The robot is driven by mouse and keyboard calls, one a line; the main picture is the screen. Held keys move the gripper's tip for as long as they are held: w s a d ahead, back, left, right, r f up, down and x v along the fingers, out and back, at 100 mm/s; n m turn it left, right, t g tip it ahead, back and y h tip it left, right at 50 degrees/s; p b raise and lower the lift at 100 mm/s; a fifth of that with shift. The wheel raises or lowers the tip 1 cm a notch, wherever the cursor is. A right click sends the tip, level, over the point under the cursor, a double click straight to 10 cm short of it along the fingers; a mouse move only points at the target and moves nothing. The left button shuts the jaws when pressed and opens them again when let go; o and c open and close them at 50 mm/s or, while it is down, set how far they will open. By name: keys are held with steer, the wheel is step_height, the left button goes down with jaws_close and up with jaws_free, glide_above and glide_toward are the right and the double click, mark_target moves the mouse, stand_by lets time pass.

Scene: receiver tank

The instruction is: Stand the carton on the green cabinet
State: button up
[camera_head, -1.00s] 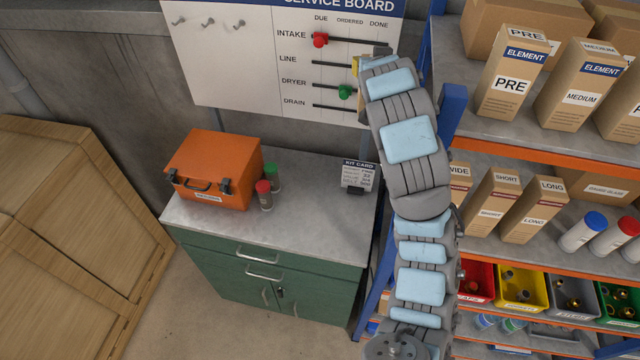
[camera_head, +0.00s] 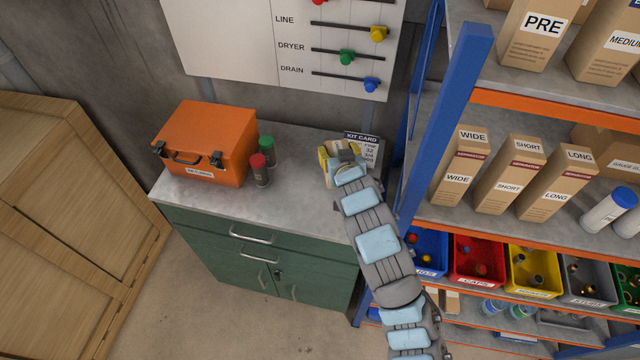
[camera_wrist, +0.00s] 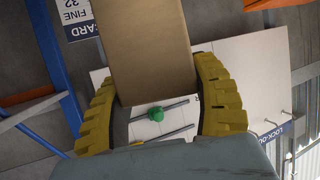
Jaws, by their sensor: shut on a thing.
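The green cabinet (camera_head: 215,240) stands against the wall in the head view, with a grey top (camera_head: 285,205). My gripper (camera_head: 342,160) is over the right part of that top, in front of the kit card. In the wrist view, my gripper's yellow fingers (camera_wrist: 157,75) are shut on a plain brown carton (camera_wrist: 150,45), one finger on each side. The carton's far end runs out of the wrist view, and no label on it shows. In the head view my gripper and arm mostly hide it, so I cannot tell whether it touches the top.
An orange case (camera_head: 205,145) and red-capped (camera_head: 260,170) and green-capped (camera_head: 268,152) bottles stand on the cabinet's left half. The kit card (camera_head: 365,145) stands at its back right. A blue shelf post (camera_head: 445,120) rises to the right. The top's front middle is clear.

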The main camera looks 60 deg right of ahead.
steer(key=shift+a+f, duration=0.2)
steer(key=shift+f, duration=0.4)
steer(key=shift+a+f, duration=0.15)
steer(key=shift+f, duration=0.45)
steer(key=shift+f+p, duration=0.35)
steer(key=shift+f, duration=4.35)
steer(key=o, duration=1.3)
steer(key=shift+c, duration=0.2)
steer(key=shift+v, duration=0.8)
steer(key=v, duration=1)
steer(key=shift+s, duration=0.2)
